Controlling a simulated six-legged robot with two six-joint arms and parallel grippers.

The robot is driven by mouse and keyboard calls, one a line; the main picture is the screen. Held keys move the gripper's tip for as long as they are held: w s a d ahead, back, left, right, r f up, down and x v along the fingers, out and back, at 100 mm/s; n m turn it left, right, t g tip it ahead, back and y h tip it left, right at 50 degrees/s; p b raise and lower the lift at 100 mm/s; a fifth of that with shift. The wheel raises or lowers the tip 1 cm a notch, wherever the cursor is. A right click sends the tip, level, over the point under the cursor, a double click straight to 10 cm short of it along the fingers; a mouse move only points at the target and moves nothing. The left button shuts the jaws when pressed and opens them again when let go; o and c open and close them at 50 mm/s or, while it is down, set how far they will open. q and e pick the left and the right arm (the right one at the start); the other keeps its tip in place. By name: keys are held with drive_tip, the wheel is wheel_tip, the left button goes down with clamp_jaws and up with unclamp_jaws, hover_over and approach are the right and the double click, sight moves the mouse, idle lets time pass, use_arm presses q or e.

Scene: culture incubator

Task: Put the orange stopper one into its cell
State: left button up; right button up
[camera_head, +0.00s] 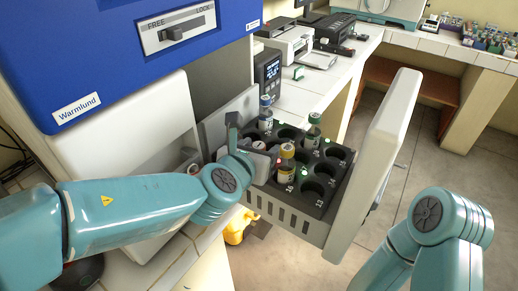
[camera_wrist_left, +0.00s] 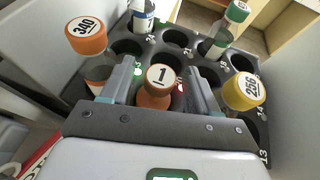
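A vial with an orange stopper marked 1 (camera_wrist_left: 161,76) stands between the two fingers of my left gripper (camera_wrist_left: 160,88) in the left wrist view. A gap shows on each side of the stopper, so the fingers look open around it. The lower part of this vial is hidden by the gripper body. In the head view my left gripper (camera_head: 255,158) is over the left side of the dark rack (camera_head: 318,208), which has numbered round cells. I cannot tell which cell lies under the vial. My right arm shows at the lower right, but its gripper is out of view.
Other vials stand close by: orange 340 (camera_wrist_left: 86,36), yellow 266 (camera_wrist_left: 243,92), green-capped (camera_head: 313,130) and blue-capped (camera_head: 265,108). Several cells are empty. The pulled-out drawer has a tall white front (camera_head: 377,160) on the right and the incubator (camera_head: 110,60) on the left.

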use_arm(q)
drive_tip(key=shift+r, duration=0.15)
drive_tip(key=shift+s+a+r, duration=0.1)
drive_tip(key=shift+s+a, duration=0.05)
drive_tip(key=shift+s, duration=0.1)
drive_tip(key=p+v, duration=0.2)
drive_tip(key=v, duration=0.9)
drive_tip(key=shift+s+a, duration=0.1)
drive_tip(key=shift+s, duration=0.15)
